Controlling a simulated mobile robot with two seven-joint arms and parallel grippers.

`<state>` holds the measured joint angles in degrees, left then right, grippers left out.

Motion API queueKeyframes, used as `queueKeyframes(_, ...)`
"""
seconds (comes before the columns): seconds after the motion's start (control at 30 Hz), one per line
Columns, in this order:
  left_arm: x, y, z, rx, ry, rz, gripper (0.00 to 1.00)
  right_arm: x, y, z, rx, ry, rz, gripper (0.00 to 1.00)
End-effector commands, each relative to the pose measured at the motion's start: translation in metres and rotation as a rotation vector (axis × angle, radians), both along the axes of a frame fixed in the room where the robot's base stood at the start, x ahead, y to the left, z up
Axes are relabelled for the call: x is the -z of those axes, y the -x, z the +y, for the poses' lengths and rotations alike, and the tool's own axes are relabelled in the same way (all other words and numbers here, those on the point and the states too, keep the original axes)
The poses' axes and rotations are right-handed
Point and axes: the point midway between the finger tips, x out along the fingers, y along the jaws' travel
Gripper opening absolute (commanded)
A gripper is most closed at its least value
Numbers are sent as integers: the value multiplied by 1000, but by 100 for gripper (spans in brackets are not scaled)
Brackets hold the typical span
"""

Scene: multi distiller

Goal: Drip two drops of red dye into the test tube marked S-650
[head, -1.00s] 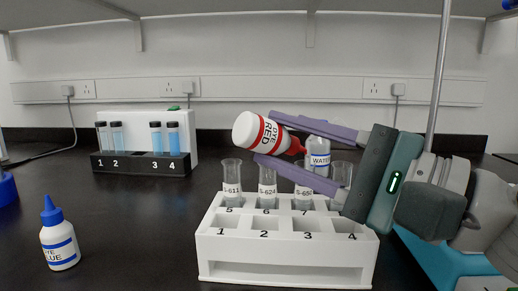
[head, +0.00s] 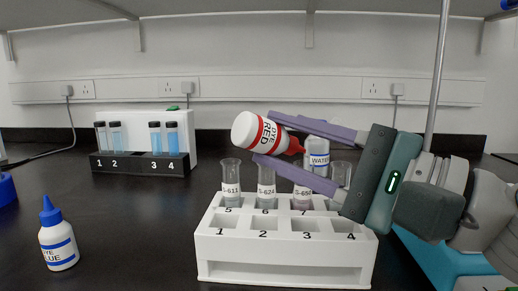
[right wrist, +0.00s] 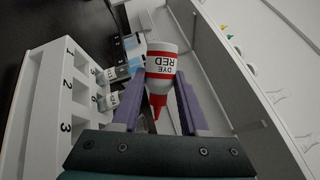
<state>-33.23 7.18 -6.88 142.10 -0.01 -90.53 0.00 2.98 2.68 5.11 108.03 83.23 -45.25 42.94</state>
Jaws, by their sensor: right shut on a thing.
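My right gripper (head: 306,157) is shut on the red dye bottle (head: 250,131), a white bottle with red bands and a red nozzle. The bottle is tilted, its nozzle pointing right and slightly down between the purple fingers. It also shows in the right wrist view (right wrist: 161,65). The tube whose label reads like S-650 (head: 301,193) stands upright in slot 7 of the white rack (head: 285,248), below the nozzle. A finger covers part of its label and top. No falling drop is visible. My left gripper is not in view.
Tubes S-611 (head: 230,180) and S-624 (head: 266,180) stand in slots 5 and 6. Another tube (head: 341,173) and a water bottle (head: 318,160) are partly hidden behind my gripper. A blue dye bottle (head: 57,240) stands left; a second rack (head: 140,165) is behind.

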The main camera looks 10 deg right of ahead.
Motion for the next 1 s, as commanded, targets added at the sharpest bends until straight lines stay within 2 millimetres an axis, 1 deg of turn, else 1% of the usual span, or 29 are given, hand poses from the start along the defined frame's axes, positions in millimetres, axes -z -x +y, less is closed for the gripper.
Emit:
queueKeyframes(0.47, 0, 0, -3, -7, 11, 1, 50, 1, 0, 0, 0, 19, -7, 12)
queueKeyframes(0.57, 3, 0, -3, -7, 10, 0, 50, 8, 0, 0, -1, 147, -53, 12)
queueKeyframes(0.7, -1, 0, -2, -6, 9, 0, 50, 18, 1, 2, -2, 391, -142, 12)
queueKeyframes(0.8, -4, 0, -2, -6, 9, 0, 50, 24, 1, 3, -1, 495, -179, 12)
queueKeyframes(1.0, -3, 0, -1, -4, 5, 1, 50, 27, 1, 3, 1, 521, -190, 12)
